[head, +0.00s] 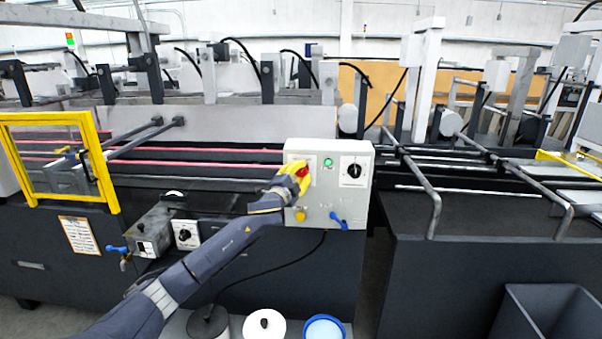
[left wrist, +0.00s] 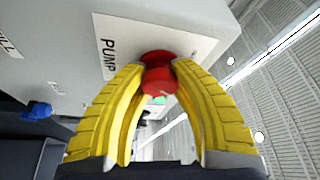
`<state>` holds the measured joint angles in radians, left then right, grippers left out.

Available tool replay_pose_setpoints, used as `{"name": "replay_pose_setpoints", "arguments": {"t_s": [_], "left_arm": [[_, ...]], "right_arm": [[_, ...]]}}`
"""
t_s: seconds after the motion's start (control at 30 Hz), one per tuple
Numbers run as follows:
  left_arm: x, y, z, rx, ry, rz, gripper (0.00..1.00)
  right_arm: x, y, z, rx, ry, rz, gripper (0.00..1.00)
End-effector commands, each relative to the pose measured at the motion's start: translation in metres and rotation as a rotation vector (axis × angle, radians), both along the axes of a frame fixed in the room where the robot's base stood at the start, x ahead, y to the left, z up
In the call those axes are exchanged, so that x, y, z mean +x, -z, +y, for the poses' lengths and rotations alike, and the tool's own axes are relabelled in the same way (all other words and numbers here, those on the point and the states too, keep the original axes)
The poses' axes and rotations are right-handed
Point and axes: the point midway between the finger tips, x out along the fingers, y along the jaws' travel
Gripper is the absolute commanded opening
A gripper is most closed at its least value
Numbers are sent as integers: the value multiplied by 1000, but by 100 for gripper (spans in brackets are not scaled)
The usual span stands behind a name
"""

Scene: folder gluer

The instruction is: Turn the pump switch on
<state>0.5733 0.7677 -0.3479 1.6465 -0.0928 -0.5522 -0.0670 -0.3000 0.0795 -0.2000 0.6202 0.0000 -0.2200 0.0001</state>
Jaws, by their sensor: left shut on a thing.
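The pump switch (left wrist: 158,78) is a red knob on a white plate labelled PUMP in the left wrist view. It sits on the upper left of the grey control box (head: 330,210) in the head view. My left gripper (head: 303,171) has its yellow fingers shut around the red knob. In the left wrist view, the fingertips (left wrist: 160,68) touch the knob from both sides. The knob is partly hidden by the fingers in the head view. My right gripper is not in view.
A green light (head: 327,162) and a black dial (head: 354,170) sit right of the knob. Below are a yellow knob (head: 300,214) and a blue valve handle (head: 338,221). A yellow frame guard (head: 107,180) stands left. Round containers (head: 264,324) stand below.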

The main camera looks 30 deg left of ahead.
Motion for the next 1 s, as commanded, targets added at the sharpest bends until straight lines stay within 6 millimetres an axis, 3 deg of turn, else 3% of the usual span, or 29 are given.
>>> {"name": "replay_pose_setpoints", "arguments": {"t_s": [0.57,0.6,0.87,1.0], "left_arm": [[0,1,0,26,0,14,0],[0,1,0,26,0,14,28],[0,0,0,25,0,13,59],[0,0,0,25,0,13,59]], "right_arm": [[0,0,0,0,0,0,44],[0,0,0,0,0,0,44],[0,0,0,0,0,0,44],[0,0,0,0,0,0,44]]}}
